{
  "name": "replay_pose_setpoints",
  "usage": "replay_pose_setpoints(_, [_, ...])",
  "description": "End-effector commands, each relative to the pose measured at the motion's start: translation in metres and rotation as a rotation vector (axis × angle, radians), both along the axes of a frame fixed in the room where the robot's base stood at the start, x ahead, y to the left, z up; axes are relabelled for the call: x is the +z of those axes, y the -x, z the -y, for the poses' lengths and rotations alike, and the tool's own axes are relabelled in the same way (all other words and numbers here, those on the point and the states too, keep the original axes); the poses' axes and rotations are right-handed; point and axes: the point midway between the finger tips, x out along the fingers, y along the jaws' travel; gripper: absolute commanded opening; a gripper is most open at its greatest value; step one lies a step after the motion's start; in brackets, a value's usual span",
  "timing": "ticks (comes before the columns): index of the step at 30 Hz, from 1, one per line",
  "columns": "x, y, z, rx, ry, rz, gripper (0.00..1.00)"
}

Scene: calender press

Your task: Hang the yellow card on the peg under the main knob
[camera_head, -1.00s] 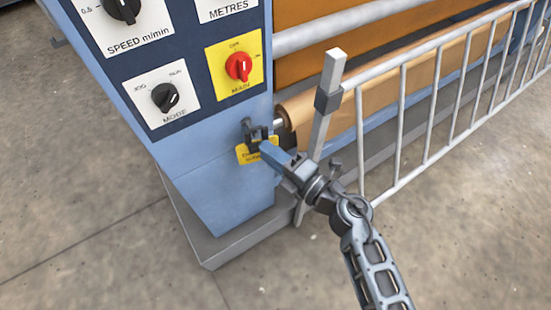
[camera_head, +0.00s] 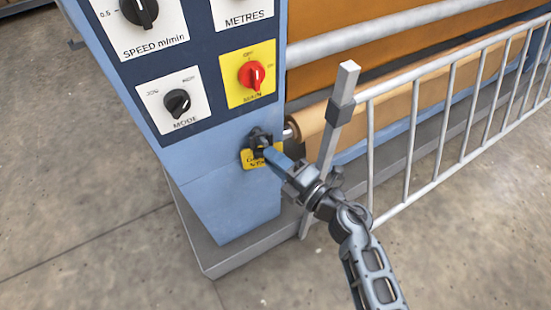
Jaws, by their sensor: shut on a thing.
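The yellow card (camera_head: 248,159) is in my gripper (camera_head: 259,140), close to the front of the blue cabinet below the main knob. Its top and right side are partly covered by the dark fingers, and some dark lettering shows on it. My gripper is shut on the card. The red main knob (camera_head: 252,75) sits on a yellow plate above the gripper. I cannot see the peg; the fingers and card may cover it. I cannot tell whether the card touches the cabinet.
The blue cabinet (camera_head: 220,200) also carries the mode knob (camera_head: 177,102) and the speed knob (camera_head: 139,10). A grey guard rail with a square post (camera_head: 338,115) stands just right of my gripper. A tan roller (camera_head: 312,120) lies behind the post. Floor is clear at left.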

Motion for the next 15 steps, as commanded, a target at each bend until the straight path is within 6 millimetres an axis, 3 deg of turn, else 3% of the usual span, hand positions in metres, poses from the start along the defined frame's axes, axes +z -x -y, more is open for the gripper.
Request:
replay_pose_setpoints(6, [0.0002,0.0001,-0.0001,0.0,0.0,0.0,0.0])
replay_pose_setpoints(7, [0.0002,0.0001,-0.0001,0.0,0.0,0.0,0.22])
replay_pose_setpoints(15, [0.0001,0.0001,-0.0001,0.0,0.0,0.0,0.48])
